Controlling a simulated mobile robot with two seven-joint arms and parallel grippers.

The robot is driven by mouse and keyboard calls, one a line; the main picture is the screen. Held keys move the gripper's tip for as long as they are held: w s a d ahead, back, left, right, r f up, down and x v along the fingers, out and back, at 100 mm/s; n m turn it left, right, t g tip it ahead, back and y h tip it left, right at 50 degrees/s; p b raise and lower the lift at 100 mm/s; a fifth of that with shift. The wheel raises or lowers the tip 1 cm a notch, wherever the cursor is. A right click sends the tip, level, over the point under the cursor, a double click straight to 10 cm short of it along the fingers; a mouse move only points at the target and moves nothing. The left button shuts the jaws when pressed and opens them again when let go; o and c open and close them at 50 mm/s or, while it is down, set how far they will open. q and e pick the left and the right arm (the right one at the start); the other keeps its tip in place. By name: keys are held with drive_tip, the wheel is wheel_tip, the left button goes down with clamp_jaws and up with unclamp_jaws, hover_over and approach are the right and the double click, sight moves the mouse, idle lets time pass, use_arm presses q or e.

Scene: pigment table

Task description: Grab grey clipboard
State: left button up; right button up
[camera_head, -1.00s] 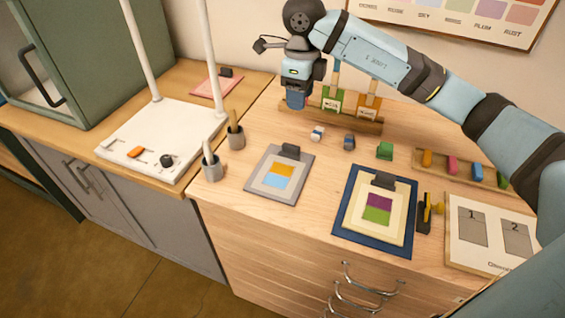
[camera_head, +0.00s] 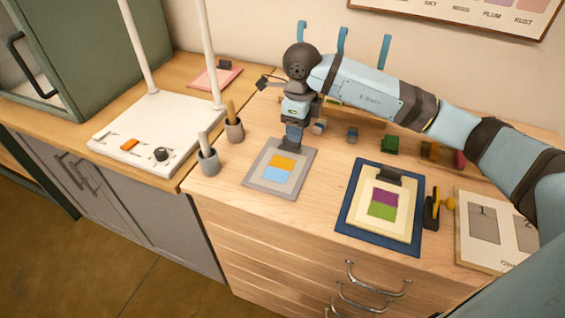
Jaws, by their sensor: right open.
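The grey clipboard (camera_head: 260,181) lies flat on the wooden table, with a sheet showing an orange and a light blue square. My right gripper (camera_head: 292,145) points down at the clipboard's far edge, where its dark clip sits; the gripper hides that clip. The jaws are open, and I cannot tell whether they touch the clip. My left gripper is out of view.
A blue clipboard (camera_head: 345,222) lies to the right, beside a black and yellow tool (camera_head: 432,209) and a numbered board (camera_head: 465,250). Two grey cups (camera_head: 208,163) stand left of the grey clipboard. Small coloured blocks, one green (camera_head: 390,145), lie behind.

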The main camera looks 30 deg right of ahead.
sight(281, 162)
wheel_tip(281, 162, down, 4)
drive_tip(key=shift+s, duration=0.15)
drive_tip(key=shift+a, duration=0.1)
drive_tip(key=shift+c, duration=0.5)
clamp_jaws()
